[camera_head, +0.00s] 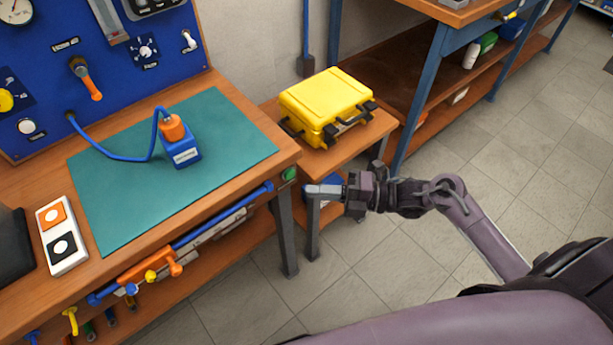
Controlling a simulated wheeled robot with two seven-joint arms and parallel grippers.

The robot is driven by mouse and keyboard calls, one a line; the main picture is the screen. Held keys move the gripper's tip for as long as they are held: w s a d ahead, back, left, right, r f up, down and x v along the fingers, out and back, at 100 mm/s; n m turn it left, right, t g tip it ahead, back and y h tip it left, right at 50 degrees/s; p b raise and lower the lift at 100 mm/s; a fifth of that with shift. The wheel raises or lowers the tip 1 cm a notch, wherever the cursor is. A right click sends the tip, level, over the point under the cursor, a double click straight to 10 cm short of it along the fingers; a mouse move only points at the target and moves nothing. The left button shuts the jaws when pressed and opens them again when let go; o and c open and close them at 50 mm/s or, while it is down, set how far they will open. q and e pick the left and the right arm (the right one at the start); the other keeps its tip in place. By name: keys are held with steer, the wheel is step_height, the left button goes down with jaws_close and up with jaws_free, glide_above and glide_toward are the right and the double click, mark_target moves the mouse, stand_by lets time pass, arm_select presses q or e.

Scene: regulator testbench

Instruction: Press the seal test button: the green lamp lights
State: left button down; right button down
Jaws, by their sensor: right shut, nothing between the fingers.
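The blue test panel (110,78) stands at the back left. It carries a round white button (27,126) at its lower left, a yellow knob (6,101), an orange-handled lever (90,86) and small labels too small to read. I cannot tell which control is the seal test button, and I see no clearly lit green lamp. A blue regulator (184,152) with an orange top stands on the green mat (130,215), joined by a blue hose to the panel. My right gripper (312,191) is shut and empty, right of the bench's front corner, far from the panel. My left gripper is out of view.
A white box (62,235) with an orange and a black square lies at the bench's left. A yellow case (325,104) rests on a low side table. Tools hang along the bench's front edge. A small green part (289,174) sits at its right corner. Open floor lies right.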

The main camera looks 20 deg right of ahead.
mark_target(288, 178)
steer(key=w, duration=0.1)
steer(key=w+a, duration=0.1)
steer(key=w, duration=0.1)
steer(key=shift+w+a, duration=0.3)
steer(key=shift+w, duration=0.1)
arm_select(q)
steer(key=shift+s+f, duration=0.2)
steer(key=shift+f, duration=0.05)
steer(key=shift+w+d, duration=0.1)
arm_select(e)
steer(key=shift+w, duration=0.15)
